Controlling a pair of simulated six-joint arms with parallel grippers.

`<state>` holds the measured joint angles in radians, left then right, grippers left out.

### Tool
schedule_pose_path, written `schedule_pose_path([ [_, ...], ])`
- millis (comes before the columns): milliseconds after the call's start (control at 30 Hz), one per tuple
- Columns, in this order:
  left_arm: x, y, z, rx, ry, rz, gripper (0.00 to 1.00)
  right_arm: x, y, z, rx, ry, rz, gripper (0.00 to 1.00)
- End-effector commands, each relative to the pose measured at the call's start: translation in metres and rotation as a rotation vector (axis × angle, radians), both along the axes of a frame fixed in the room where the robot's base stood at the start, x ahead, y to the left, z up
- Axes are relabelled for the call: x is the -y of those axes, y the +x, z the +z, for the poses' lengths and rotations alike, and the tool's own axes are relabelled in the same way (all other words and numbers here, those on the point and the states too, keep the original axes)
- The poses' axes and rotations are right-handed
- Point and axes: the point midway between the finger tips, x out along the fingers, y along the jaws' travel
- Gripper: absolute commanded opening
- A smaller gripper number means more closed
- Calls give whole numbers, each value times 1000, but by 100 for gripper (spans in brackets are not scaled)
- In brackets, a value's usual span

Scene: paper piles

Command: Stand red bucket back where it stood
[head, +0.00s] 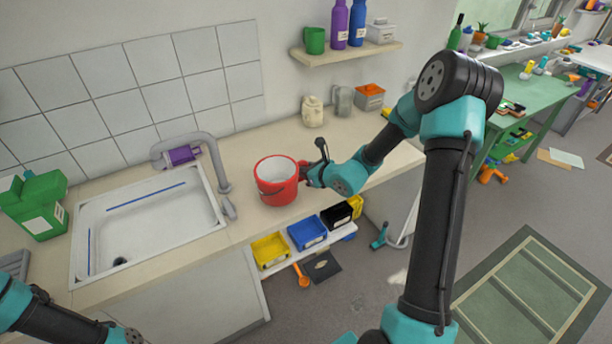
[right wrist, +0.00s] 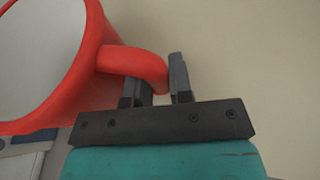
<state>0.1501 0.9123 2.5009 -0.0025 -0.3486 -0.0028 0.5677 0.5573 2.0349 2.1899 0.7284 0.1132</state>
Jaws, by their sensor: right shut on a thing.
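The red bucket (head: 277,182), pale inside, is upright at the front part of the counter, right of the sink. I cannot tell whether its base touches the counter. My right gripper (head: 304,173) is at the bucket's right side. In the right wrist view, the fingers of my right gripper (right wrist: 158,84) are shut on the red handle that juts from the bucket's wall (right wrist: 88,62). Part of my left arm shows at the lower left of the head view, but its gripper does not show.
The sink (head: 150,222) is left of the bucket. A cream jar (head: 312,112), a grey jug (head: 342,101) and an orange-lidded box (head: 370,97) stand behind, by the wall. Yellow (head: 270,251) and blue (head: 307,232) bins sit below the counter's front edge. The counter around the bucket is clear.

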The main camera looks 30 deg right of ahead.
Motion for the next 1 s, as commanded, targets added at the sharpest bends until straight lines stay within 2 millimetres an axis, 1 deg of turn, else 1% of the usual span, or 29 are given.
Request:
schedule_pose_path([
  [33,0,0,0,0,0,0,50,3,6,-1,0,-1,0,0],
  [133,0,0,0,0,0,0,50,7,11,-1,-1,-1,0,0],
  [467,0,0,0,0,0,0,50,7,12,-3,-1,1,0,0],
  [567,0,0,0,0,0,0,50,7,11,-11,-4,2,0,0],
  [700,0,0,0,0,0,0,50,7,11,-29,-4,3,-1,0],
  [767,0,0,0,0,0,0,50,7,11,-34,-4,1,0,0],
  [1000,0,0,0,0,0,0,50,7,11,-36,-1,0,1,0],
])
